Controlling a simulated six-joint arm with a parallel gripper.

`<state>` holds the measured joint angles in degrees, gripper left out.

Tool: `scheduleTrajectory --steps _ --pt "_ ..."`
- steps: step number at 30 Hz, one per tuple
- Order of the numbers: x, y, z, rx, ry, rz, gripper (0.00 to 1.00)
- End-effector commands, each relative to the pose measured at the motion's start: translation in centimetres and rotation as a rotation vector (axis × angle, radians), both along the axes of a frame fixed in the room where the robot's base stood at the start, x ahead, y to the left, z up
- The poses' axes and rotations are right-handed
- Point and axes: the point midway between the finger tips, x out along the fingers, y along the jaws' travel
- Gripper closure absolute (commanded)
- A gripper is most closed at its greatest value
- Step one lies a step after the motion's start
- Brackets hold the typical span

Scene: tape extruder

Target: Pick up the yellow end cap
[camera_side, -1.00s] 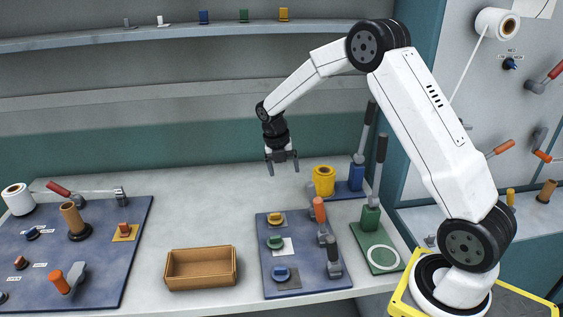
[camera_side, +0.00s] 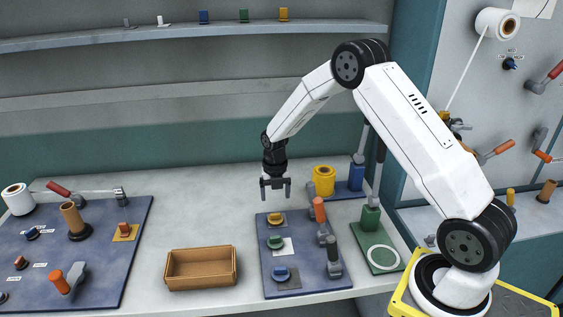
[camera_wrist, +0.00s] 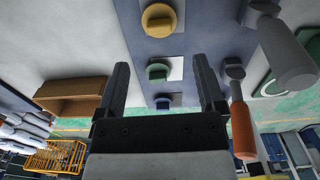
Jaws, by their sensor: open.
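A green cap (camera_side: 275,242) and a blue cap (camera_side: 282,273) sit in line nearer the front edge. My gripper (camera_side: 275,194) is open and empty, pointing down, above and just beyond the yellow cap. In the wrist view the yellow cap (camera_wrist: 158,19) shows at the top, past the gap between my open fingers (camera_wrist: 165,85). The green cap (camera_wrist: 157,72) and blue cap (camera_wrist: 162,102) show between the fingers.
Two levers, one with an orange handle (camera_side: 319,210) and one with a grey handle (camera_side: 334,255), stand right of the caps. A yellow cylinder (camera_side: 323,181) stands behind. An open brown box (camera_side: 201,268) stands left.

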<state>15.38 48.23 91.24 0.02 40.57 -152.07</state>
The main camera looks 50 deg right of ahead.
Motion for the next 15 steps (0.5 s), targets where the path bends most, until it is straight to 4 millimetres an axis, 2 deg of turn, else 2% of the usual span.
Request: scheduleTrajectory --steps 3,10,15 --pt "0.0 0.0 -1.1 0.0 0.0 0.0 0.12" --pt "0.0 0.0 -1.5 -0.001 -0.001 0.0 0.12" --pt "0.0 0.0 -2.6 0.0 0.001 -0.001 0.12"
